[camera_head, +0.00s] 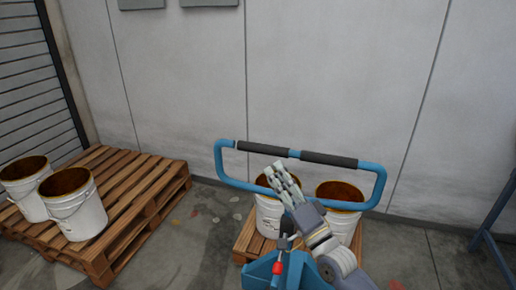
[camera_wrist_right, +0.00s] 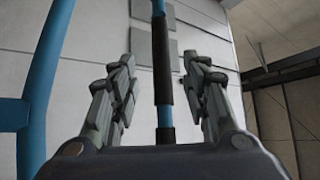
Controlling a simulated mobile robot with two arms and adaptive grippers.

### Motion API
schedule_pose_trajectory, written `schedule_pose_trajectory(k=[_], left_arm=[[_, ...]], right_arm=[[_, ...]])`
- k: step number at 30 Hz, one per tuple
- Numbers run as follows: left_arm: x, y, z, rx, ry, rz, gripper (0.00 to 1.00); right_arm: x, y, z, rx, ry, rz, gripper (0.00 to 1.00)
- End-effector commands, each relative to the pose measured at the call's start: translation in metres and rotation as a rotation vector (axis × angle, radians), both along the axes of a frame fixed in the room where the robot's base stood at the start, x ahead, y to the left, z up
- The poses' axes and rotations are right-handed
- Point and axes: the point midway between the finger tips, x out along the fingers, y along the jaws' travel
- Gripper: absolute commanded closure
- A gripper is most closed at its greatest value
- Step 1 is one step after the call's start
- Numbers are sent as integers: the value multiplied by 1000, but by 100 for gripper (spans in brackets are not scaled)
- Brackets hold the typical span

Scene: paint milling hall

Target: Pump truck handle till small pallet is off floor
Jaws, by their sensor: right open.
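The blue truck handle (camera_head: 374,185) is a loop with dark grips along its top bar, standing upright in the head view. My right gripper (camera_head: 278,173) is open just below the top bar, at the loop's middle. In the right wrist view, a dark grip of the handle (camera_wrist_right: 162,60) runs between the spread fingers of the right gripper (camera_wrist_right: 158,66); I see no finger closed on it. The small wooden pallet (camera_head: 246,240) is behind the handle and carries white buckets. Its underside is hidden, so I cannot tell its height off the floor. My left gripper is out of view.
Two open white buckets (camera_head: 268,215) stand on the small pallet. A larger wooden pallet (camera_head: 150,180) with two more buckets (camera_head: 74,212) is at the left. The blue truck body (camera_head: 258,272) is at the bottom. A grey wall (camera_head: 180,70) closes the back; a blue frame (camera_head: 492,225) stands right.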

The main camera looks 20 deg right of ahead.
Motion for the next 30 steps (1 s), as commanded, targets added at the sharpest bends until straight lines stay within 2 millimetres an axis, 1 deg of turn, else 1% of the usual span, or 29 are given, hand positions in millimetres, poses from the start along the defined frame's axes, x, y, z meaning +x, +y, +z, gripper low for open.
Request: schedule_pose_trajectory(k=[5,12,18,23,30], left_arm=[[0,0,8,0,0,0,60],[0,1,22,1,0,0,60],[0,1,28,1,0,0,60],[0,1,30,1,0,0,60],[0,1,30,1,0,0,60]], right_arm=[[18,5,13,5,-5,-1,57],[59,17,31,3,-4,-1,57],[84,24,40,2,-2,0,57],[92,27,42,1,-2,-1,57],[93,27,42,1,-2,0,57]])
